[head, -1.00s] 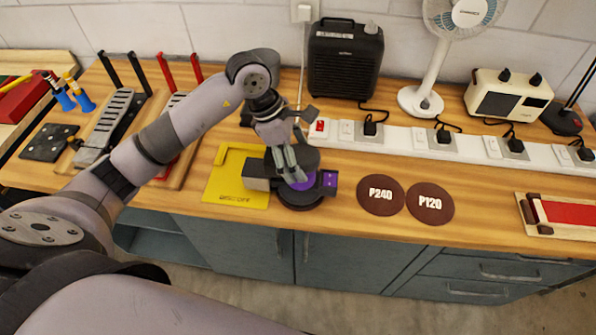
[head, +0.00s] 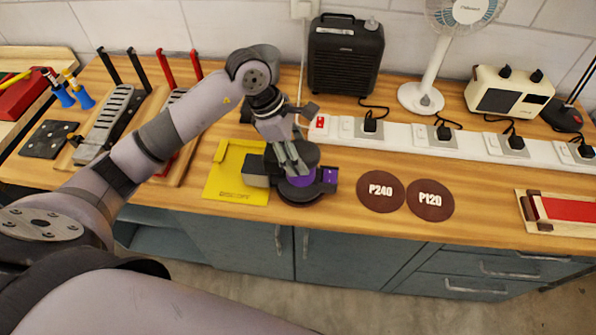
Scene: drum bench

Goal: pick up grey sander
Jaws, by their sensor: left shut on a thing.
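The sander (head: 302,194) stands on the wooden bench in the head view. It shows a dark grey body, a grey box on its left side and purple parts on its front and right. It overlaps the right edge of the yellow "DISC OFF" plate (head: 222,182). My left gripper (head: 296,172) reaches down over the sander and is shut on its upper part. The fingers hide part of the sander's top. I cannot tell whether the sander's base touches the bench. My right gripper is not in view.
Two brown discs, P240 (head: 381,191) and P120 (head: 430,200), lie right of the sander. A white power strip (head: 400,139) runs behind. A black heater (head: 344,62) and a white fan (head: 432,75) stand at the back. The bench's front edge is close to the sander.

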